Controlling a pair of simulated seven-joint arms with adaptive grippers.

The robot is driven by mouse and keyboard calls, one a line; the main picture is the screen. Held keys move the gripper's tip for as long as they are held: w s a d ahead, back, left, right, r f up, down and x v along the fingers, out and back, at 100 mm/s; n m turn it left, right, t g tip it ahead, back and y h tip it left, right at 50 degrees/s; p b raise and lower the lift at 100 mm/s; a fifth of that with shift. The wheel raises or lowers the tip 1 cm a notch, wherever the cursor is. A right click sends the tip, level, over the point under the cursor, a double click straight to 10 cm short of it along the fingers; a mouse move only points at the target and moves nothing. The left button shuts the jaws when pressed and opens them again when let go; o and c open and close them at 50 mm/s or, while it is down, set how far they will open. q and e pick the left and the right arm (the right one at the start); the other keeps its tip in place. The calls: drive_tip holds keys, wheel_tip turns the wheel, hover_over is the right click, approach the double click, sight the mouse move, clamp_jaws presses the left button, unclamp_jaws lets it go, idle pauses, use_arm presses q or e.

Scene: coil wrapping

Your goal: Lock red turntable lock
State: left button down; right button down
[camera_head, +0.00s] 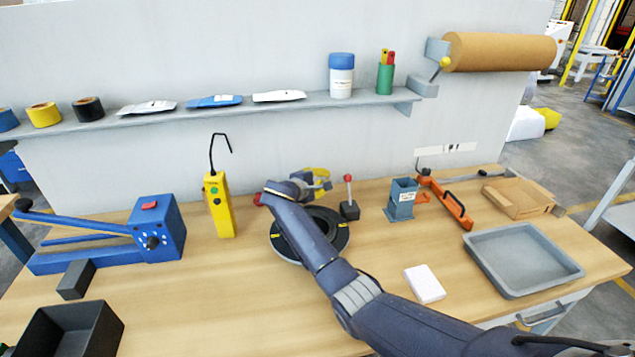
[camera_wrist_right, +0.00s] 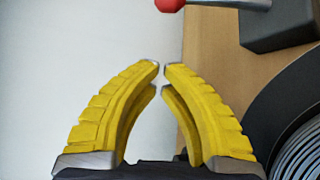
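The turntable lock is a lever with a red ball knob (camera_head: 348,178) standing up from a small dark block (camera_head: 349,210), at the back right of the turntable (camera_head: 343,235). In the right wrist view the red knob (camera_wrist_right: 171,4) and the block (camera_wrist_right: 278,24) show at the top, ahead of my fingertips. My right gripper (camera_head: 322,180), with yellow fingers, is above the turntable's back edge, left of the knob and apart from it. In the wrist view its fingertips (camera_wrist_right: 162,68) almost meet, with nothing between them. My right arm hides much of the turntable. My left gripper is not in view.
A red piece (camera_head: 257,199) shows left of my right wrist. A yellow pendant (camera_head: 218,205) and a blue lever machine (camera_head: 155,230) stand at left. A blue-grey holder (camera_head: 402,199), a white block (camera_head: 424,284) and a grey tray (camera_head: 500,282) are at right. The front-middle table is clear.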

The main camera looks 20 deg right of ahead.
sight(349, 190)
drive_tip(key=shift+s+d+r, duration=0.1)
drive_tip(key=shift+s+d, duration=0.15)
drive_tip(key=shift+d, duration=0.45)
drive_tip(key=shift+s+d, duration=0.25)
drive_tip(key=shift+d, duration=0.45)
drive_tip(key=shift+s+d+r, duration=0.1)
drive_tip(key=shift+s+d, duration=0.15)
drive_tip(key=shift+d, duration=0.45)
drive_tip(key=shift+a, duration=0.1)
drive_tip(key=shift+s+r+t, duration=0.15)
drive_tip(key=shift+s+t, duration=0.1)
drive_tip(key=shift+t, duration=0.05)
